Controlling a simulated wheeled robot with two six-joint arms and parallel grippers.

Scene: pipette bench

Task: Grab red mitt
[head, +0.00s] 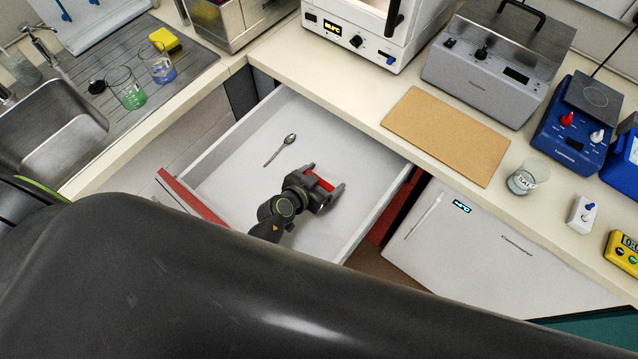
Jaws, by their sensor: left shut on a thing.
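An open white drawer (228,157) with a red front is pulled out below the bench. My left gripper (327,178) is inside it, over the right part of the drawer floor. A small red patch, the red mitt (319,182), shows between its fingers, and the fingers are shut on it. Most of the mitt is hidden by the gripper. I cannot tell whether the mitt touches the drawer floor. My right gripper is not in view.
A metal spoon (281,148) lies in the drawer, left of the gripper. The bench above holds a brown board (445,135), a beaker (522,179) and several instruments. A sink (50,145) is at left. My dark arm link covers the foreground.

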